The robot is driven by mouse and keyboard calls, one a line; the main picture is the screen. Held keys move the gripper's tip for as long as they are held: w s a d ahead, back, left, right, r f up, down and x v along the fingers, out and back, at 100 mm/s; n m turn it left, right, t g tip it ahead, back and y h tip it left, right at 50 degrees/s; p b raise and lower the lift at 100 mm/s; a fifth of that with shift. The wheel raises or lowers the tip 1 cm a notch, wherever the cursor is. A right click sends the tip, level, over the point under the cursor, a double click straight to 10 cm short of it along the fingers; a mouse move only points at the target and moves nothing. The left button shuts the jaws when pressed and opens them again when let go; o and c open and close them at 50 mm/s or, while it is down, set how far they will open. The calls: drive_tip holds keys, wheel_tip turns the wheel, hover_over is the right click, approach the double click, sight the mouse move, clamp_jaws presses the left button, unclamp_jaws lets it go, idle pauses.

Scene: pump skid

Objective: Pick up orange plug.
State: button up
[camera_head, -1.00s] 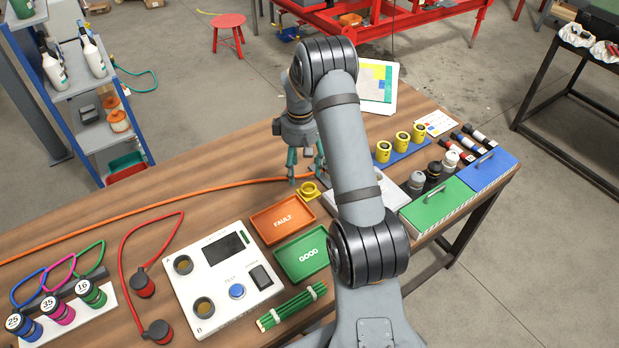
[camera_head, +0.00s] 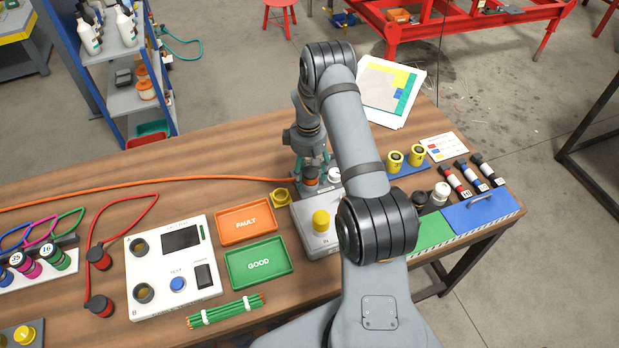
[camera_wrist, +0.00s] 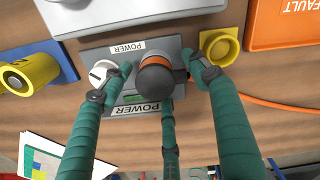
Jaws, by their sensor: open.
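The orange plug (camera_wrist: 158,78), with a dark cap and an orange band, stands in the grey power panel (camera_wrist: 125,108) in the wrist view. In the head view the plug (camera_head: 311,174) is partly hidden under my gripper (camera_head: 313,170). My gripper (camera_wrist: 160,80) has teal fingers, spread open around the plug: one on each side and one below it in the picture. I cannot tell whether any finger touches it. An orange cable (camera_head: 170,185) runs along the table up to the plug.
A white knob (camera_wrist: 100,72) is close by the left finger. An empty yellow socket (camera_wrist: 219,46) is close by the right finger. The FAULT tray (camera_head: 246,220), the GOOD tray (camera_head: 258,262) and a grey box with a yellow cap (camera_head: 320,221) lie nearer the front.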

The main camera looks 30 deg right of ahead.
drive_tip(key=shift+d, duration=0.15)
drive_tip(key=shift+c, duration=0.3)
drive_tip(key=shift+c, duration=1.3)
drive_tip(key=c, duration=1.1)
